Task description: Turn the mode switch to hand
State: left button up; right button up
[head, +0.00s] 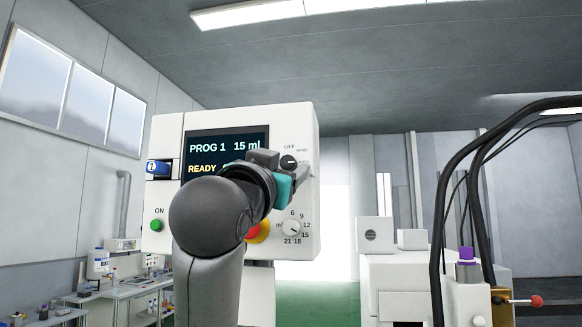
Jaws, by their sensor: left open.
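The white control panel (166,130) faces me, its display (228,138) reading "PROG 1 15 ml" and "READY". A small black rotary switch (289,162), apparently the mode switch, is at the panel's upper right under the label "OFF". A tiny label beside it is too small to read surely, and its pointer direction is unclear. My left gripper (293,178) is open in front of the panel, just below and beside this switch in the picture. I cannot tell whether it touches the switch. My arm hides part of the panel. My right gripper is not in view.
Below the switch is a numbered ml dial (291,227). A red stop button (258,233) is partly hidden by my wrist. A green ON button (156,225) and blue switch (157,167) are at the left. A white machine (400,275) with black hoses (437,240) stands right.

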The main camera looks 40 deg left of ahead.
pick_arm(q)
jog(key=shift+r, duration=0.1)
jog(key=shift+c, duration=0.3)
grip_shut()
dwell(0.4)
